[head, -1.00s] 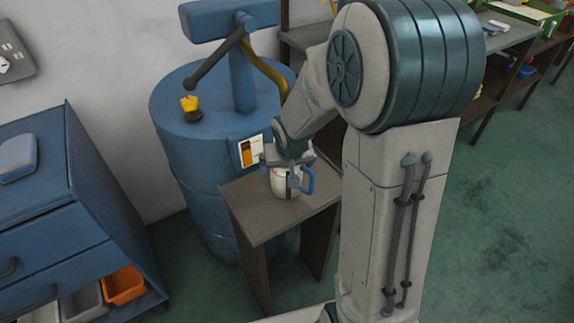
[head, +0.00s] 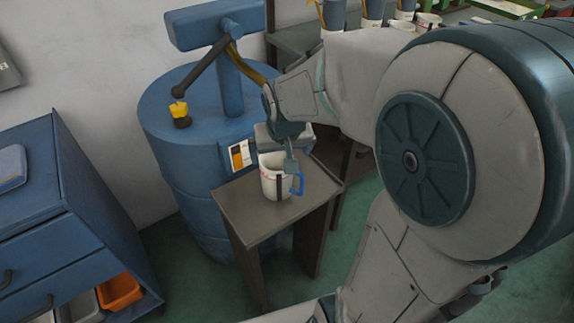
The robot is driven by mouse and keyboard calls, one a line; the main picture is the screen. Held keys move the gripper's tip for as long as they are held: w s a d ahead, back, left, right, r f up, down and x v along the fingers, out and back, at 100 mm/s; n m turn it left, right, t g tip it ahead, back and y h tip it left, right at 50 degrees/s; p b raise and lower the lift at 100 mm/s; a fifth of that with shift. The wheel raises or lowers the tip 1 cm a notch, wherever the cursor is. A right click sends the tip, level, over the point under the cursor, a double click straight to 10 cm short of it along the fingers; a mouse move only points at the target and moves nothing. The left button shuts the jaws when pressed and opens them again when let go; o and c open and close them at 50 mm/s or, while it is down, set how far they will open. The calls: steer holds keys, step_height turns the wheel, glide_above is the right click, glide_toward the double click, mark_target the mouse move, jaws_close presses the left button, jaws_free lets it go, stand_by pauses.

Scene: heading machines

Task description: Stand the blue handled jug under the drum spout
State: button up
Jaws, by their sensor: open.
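The white jug with a blue handle (head: 270,186) stands upright on a small brown table (head: 240,212). Its handle points right. My gripper (head: 283,160) is open, just above and at the jug's rim on the handle side; I cannot tell whether a finger touches it. The blue drum (head: 185,130) stands behind and left of the table, with a pump on top. The pump's brass spout (head: 250,68) curves down to the right. Its lower end is hidden behind my arm, so I cannot tell whether the jug is right below it.
A blue cabinet (head: 40,200) with an orange bin (head: 120,290) stands at the left. A yellow-topped knob (head: 180,112) sits on the drum. A bench with several containers is at the back right, partly hidden by my arm. Green floor shows between cabinet and table.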

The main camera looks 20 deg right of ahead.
steer(key=s+r+g, duration=0.1)
steer(key=s+g, duration=0.1)
steer(key=s, duration=1.3)
steer(key=shift+r+n+y, duration=0.3)
steer(key=shift+r+n, duration=0.05)
steer(key=shift+n, duration=0.05)
stand_by(0.9)
